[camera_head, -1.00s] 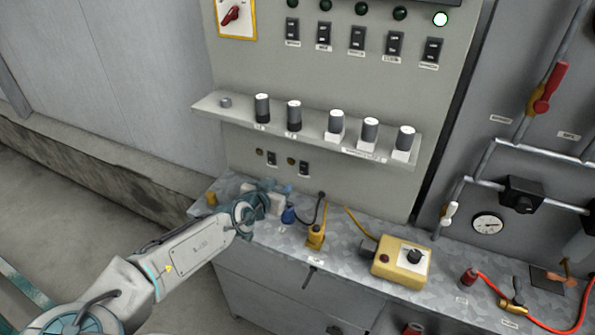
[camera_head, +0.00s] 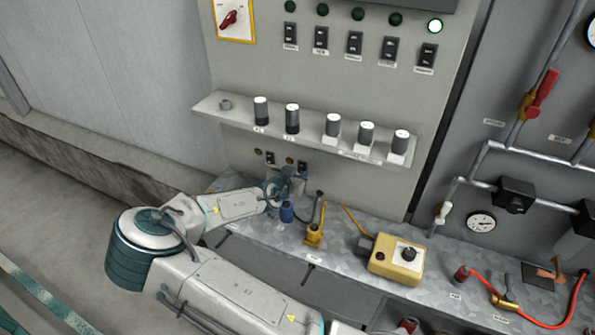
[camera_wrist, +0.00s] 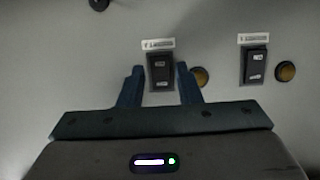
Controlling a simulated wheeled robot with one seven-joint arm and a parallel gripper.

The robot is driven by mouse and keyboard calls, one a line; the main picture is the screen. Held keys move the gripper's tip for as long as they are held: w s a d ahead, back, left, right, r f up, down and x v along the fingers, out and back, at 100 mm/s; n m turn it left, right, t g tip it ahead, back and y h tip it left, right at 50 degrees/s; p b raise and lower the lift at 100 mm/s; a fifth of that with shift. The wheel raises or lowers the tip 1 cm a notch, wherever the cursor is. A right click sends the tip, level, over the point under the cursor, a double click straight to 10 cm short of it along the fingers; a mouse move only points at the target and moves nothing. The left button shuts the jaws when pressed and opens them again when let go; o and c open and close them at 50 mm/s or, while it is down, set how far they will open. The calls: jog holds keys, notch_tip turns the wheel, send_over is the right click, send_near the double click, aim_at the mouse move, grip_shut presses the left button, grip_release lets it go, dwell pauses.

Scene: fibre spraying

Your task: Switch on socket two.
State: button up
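Two small black rocker switches with white labels sit low on the grey panel. The left one (camera_head: 270,158) and the right one (camera_head: 302,167) show in the head view above my gripper (camera_head: 285,182). The wrist view looks turned over: the right switch (camera_wrist: 159,70) appears between the fingertips, and the left switch (camera_wrist: 255,65) appears farther right. My gripper (camera_wrist: 159,84) is open and empty, with one finger on each side of the right switch. Contact with the panel cannot be told. The labels are too small to read.
Brass round knobs (camera_wrist: 285,71) sit beside the switches. A shelf with several cylindrical knobs (camera_head: 333,125) juts out above my gripper. On the bench below are a blue plug (camera_head: 287,212), a yellow connector (camera_head: 314,234) and a yellow box (camera_head: 396,259).

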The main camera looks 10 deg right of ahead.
jog(key=shift+w+d+f, duration=0.2)
jog(key=shift+w+d, duration=0.1)
jog(key=shift+w, duration=0.05)
